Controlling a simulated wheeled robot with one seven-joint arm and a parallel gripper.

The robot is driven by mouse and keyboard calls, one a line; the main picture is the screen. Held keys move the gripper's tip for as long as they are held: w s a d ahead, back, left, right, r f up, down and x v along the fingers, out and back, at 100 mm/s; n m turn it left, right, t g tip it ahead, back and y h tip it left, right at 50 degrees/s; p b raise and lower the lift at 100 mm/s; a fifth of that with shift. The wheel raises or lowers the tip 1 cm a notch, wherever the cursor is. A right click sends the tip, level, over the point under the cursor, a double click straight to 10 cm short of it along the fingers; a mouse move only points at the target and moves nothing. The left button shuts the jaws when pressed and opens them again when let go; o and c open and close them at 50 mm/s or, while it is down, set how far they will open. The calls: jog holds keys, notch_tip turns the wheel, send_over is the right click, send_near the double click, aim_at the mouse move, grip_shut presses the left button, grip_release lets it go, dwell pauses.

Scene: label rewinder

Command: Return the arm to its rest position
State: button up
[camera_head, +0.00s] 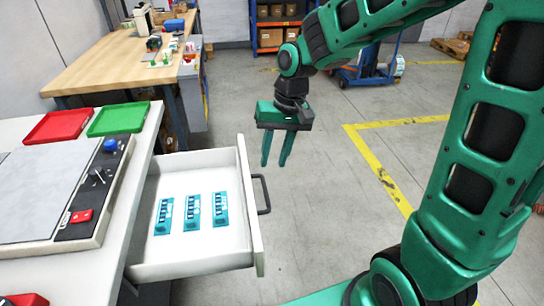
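My green arm comes in from the right side of the head view and arches over to the left. My gripper (275,163) hangs fingers down over the floor, to the right of the open drawer and apart from it. Its two teal fingers stand apart with nothing visible between them. No held object shows.
A white drawer (250,205) with a dark handle (262,195) is pulled out; several teal pieces lie inside. The white table carries a control panel (100,178), a red tray (58,125) and a green tray (118,118). A wooden bench (105,65) stands behind. The grey floor between is clear.

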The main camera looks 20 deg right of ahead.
jog(key=s+d+r+m+h, duration=0.1)
jog(key=s+d+r, duration=0.1)
jog(key=s+d, duration=0.35)
jog(key=s+d+r+m+h, duration=0.1)
jog(key=s+d, duration=0.2)
jog(key=d, duration=0.6)
jog(key=s+d+m, duration=0.1)
jog(key=s+d, duration=0.3)
jog(key=s, duration=0.3)
jog(key=s+d+m, duration=0.2)
jog(key=s+d, duration=0.2)
jog(key=s, duration=0.3)
jog(key=shift+s+r, duration=0.2)
jog(key=shift+r, duration=0.2)
